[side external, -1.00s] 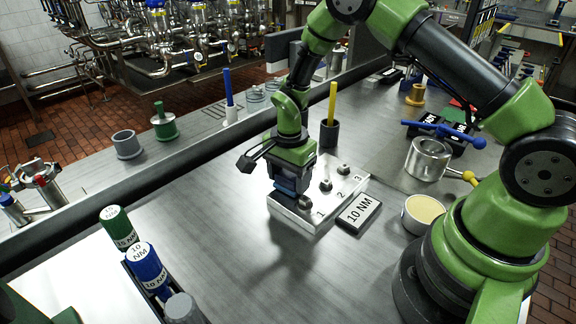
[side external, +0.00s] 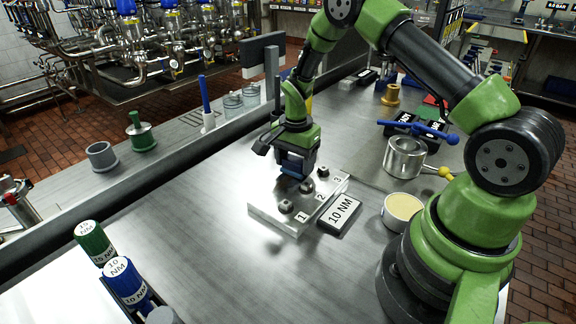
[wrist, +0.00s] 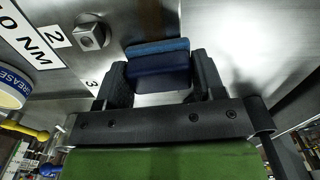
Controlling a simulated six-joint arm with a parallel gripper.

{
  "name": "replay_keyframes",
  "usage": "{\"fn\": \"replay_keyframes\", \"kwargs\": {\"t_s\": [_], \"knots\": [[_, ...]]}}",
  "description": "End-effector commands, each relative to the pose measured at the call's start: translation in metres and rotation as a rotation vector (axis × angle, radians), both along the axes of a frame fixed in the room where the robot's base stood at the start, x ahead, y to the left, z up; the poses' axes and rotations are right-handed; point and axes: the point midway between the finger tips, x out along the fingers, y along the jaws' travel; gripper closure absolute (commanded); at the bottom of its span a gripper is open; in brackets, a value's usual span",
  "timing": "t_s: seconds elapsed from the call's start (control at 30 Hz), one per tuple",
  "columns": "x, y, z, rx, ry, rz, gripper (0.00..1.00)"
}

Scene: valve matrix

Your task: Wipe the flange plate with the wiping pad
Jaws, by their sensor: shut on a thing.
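The flange plate (side external: 264,208) is a silver metal block on the bench, with bolts and the numbers 1, 2 and 3 along its top. My gripper (side external: 296,168) is shut on the blue wiping pad (wrist: 158,70), which is a lighter blue along one edge. In the side view, the pad is low over the far left part of the plate, behind the bolts. In the wrist view, it is beside the bolt (wrist: 91,36) near the number 2. I cannot tell whether the pad touches the plate.
A "10 NM" label block (side external: 340,213) lies close to the plate's right side. A tub of yellowish grease (side external: 403,207) and a metal cylinder (side external: 404,158) stand further right. Blue (side external: 127,283) and green (side external: 94,241) labelled cylinders stand front left. The bench left of the plate is clear.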

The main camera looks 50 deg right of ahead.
Motion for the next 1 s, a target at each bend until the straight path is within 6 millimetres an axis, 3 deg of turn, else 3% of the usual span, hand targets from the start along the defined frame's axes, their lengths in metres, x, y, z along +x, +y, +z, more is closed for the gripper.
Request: {"fn": "replay_keyframes", "kwargs": {"t_s": [0.27,1.0], "knots": [[-0.001,-0.026,0.000,0.001,0.002,-0.004,0.63],[0.000,0.044,0.000,0.001,0.000,0.002,0.63]]}}
